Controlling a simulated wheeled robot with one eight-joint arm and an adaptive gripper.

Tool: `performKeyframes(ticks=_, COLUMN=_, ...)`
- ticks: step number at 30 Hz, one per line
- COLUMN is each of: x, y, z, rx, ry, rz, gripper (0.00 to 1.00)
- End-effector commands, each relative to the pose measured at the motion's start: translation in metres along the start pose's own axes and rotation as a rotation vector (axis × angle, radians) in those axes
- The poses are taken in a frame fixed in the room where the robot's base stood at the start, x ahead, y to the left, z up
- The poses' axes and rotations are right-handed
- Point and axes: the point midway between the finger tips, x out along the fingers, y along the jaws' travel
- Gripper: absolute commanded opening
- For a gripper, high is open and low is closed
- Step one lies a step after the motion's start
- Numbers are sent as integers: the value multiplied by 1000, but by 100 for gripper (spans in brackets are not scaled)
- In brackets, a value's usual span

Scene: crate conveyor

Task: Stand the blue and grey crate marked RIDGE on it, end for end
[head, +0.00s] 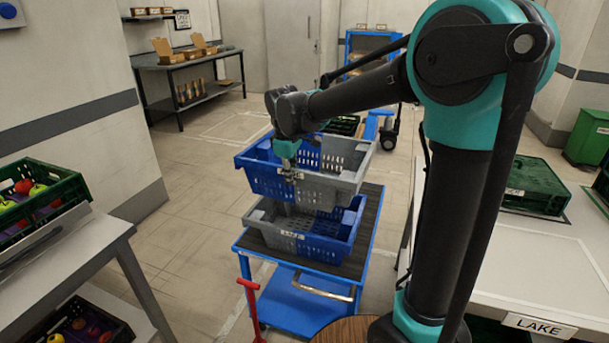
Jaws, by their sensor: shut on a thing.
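A two-tone crate (340,160), blue at its left end and grey at its right, is held over a second crate. My gripper (291,174) is shut on its near wall, beside a small label too small to read. The second crate (262,222) is grey at its left end and blue at its right, so the two colours run opposite ways. It stands on the dark top of a blue cart (364,225) and also bears a small label I cannot read. The upper crate looks roughly level and hides much of the lower one's inside. I cannot tell whether the two touch.
A table marked LAKE (540,325) stands at the right with a green crate (535,185) on it. A left-hand stand (75,255) holds green crates of fruit. A red-handled post (250,305) is near the cart. Open floor lies left of the cart.

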Motion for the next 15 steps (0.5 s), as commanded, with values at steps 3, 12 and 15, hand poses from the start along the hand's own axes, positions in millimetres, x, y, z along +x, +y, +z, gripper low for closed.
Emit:
performKeyframes(ticks=3, x=-1, y=-5, z=-2, rx=-36, ry=5, rz=3, gripper=0)
performKeyframes(ticks=12, x=15, y=-8, z=-2, rx=-36, ry=5, rz=3, gripper=0)
performKeyframes(ticks=15, x=22, y=-9, z=-2, rx=-35, ry=5, rz=3, gripper=0)
